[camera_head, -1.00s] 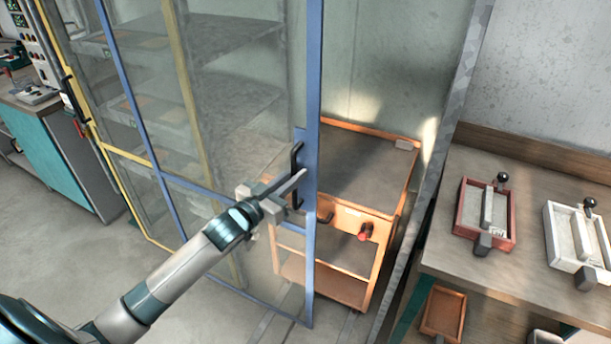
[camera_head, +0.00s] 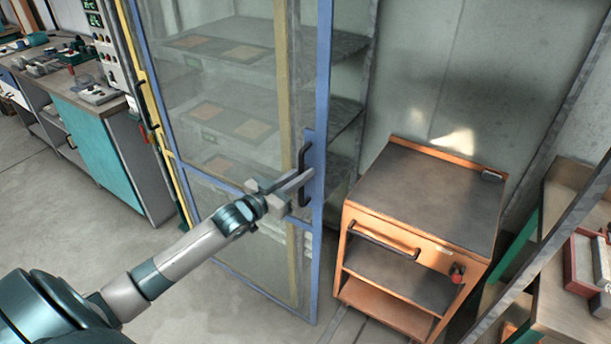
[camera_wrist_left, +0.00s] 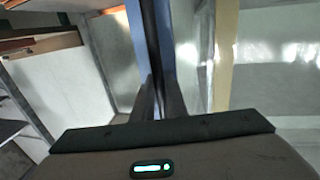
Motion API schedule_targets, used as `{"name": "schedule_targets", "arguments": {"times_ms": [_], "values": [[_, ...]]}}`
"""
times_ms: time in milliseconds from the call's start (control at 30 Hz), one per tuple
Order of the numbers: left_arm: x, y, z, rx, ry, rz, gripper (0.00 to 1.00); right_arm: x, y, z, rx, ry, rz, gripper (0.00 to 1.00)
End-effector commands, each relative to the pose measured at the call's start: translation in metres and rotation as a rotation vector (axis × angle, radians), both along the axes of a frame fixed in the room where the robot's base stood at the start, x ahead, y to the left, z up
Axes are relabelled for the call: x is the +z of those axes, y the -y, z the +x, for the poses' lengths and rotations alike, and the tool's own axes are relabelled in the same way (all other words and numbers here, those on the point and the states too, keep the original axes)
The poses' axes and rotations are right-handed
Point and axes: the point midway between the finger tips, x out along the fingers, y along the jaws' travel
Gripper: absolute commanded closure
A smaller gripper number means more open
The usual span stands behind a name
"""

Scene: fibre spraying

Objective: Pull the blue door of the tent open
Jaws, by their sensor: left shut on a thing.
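The blue door (camera_head: 321,130) is a clear panel in a blue frame, standing at an angle in the middle of the head view. Its dark handle (camera_head: 303,160) is on the frame's right upright. My left gripper (camera_head: 300,184) is shut on the handle, its fingers at the handle's lower part. In the left wrist view the fingers (camera_wrist_left: 162,100) close around a dark bar beside the blue frame (camera_wrist_left: 139,45). Behind the door are the tent's grey shelves (camera_head: 345,115). My right gripper is not in view.
An orange cart (camera_head: 430,195) with a dark top stands right of the door. A yellow-framed door (camera_head: 150,90) with a dark handle is behind and left. A workbench with teal panels (camera_head: 105,150) is at left. Grey floor is free at lower left.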

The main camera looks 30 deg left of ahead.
Motion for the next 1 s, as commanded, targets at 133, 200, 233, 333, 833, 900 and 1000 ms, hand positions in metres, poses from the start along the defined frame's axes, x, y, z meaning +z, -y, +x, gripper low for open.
{"name": "schedule_targets", "arguments": {"times_ms": [133, 200, 233, 333, 833, 900, 1000], "values": [[-0.0013, -0.0027, -0.0001, 0.000, -0.003, 0.000, 1.00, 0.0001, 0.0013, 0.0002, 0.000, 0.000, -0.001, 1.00], [-0.0014, -0.0029, -0.0001, 0.000, -0.003, 0.000, 1.00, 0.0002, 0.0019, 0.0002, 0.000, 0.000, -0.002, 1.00], [-0.0014, -0.0030, -0.0001, 0.000, -0.003, 0.000, 1.00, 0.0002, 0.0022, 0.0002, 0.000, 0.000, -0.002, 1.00], [-0.0016, -0.0029, -0.0001, 0.001, -0.004, 0.000, 1.00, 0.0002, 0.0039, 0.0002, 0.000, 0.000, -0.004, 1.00], [-0.0011, -0.0025, -0.0002, 0.000, -0.003, 0.001, 0.69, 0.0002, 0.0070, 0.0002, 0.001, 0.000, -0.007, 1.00], [-0.0013, -0.0027, -0.0011, 0.000, -0.003, 0.001, 0.69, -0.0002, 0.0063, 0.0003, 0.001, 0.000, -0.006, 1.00], [-0.0018, -0.0035, -0.0042, 0.000, -0.003, 0.001, 0.69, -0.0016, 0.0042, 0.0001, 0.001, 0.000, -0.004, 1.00]]}}
